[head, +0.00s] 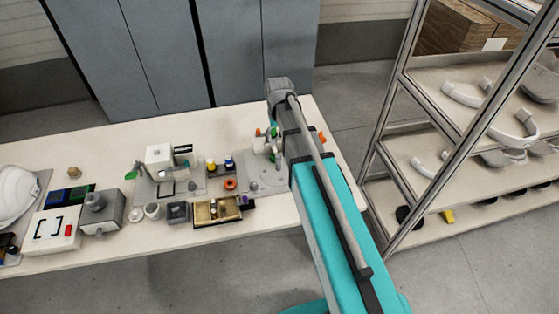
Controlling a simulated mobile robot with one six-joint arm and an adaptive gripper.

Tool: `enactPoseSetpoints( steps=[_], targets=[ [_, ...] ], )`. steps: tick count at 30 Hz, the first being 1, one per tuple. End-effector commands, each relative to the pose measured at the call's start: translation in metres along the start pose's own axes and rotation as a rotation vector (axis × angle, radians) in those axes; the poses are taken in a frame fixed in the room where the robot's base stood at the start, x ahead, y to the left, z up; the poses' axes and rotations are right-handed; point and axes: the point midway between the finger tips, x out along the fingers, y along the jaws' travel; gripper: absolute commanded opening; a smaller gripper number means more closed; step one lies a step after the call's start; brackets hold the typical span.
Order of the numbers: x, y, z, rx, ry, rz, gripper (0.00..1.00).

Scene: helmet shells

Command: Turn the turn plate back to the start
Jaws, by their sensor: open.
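My arm (335,225) reaches from the lower right over the right end of the table. It covers part of the work area, and my gripper is hidden behind it. A grey base plate (265,186) lies flat on the table just left of the arm. A small pale fixture (261,146) with green and orange parts stands at its back, partly hidden by the arm. I cannot make out which part is the turn plate or how far it is turned.
Left of the plate are an orange ring (230,184), a tan tray of small parts (216,212), a white box (159,157) and a grey machine (103,214). A white helmet shell (14,193) lies far left. A metal rack (399,97) stands right; grey cabinets (165,50) stand behind.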

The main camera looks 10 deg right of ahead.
Motion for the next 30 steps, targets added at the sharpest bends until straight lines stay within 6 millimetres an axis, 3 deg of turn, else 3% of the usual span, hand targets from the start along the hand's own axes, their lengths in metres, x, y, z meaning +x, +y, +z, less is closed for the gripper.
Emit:
enactPoseSetpoints(
  steps=[30],
  targets=[
    [0.082,0.001,0.0,0.002,0.0,0.0,0.67]
  ],
)
